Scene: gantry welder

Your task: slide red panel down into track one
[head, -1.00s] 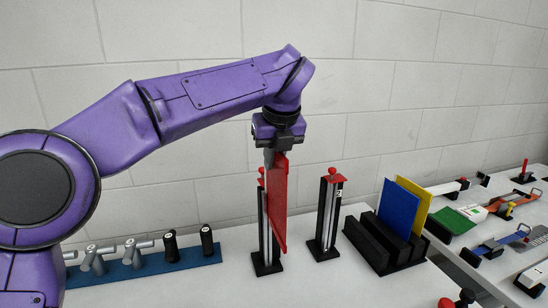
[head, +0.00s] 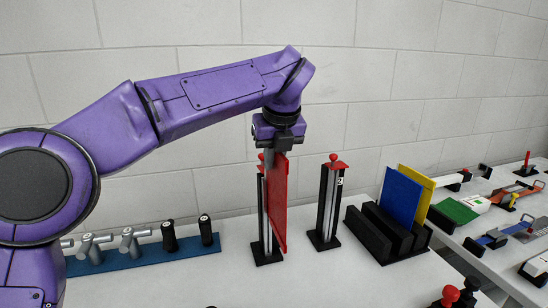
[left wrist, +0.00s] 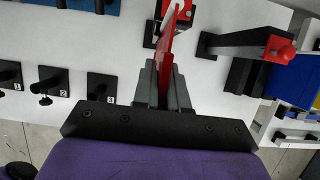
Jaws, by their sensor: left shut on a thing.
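The red panel (head: 281,200) hangs upright below my left gripper (head: 270,158), which is shut on its top edge. In the left wrist view the gripper (left wrist: 162,88) shows with the red panel (left wrist: 166,45) between its fingers. A black track post (head: 263,228) with a silver strip stands just left of the panel and is partly hidden by it. I cannot tell whether the panel is inside this post's slot. A second track post (head: 329,205), marked 2 with a red top, stands to the right, apart from the panel. My right gripper is not in view.
A black rack (head: 378,238) at the right holds a blue panel (head: 400,196) and a yellow panel (head: 418,184). A blue strip (head: 140,262) with handles lies at the left.

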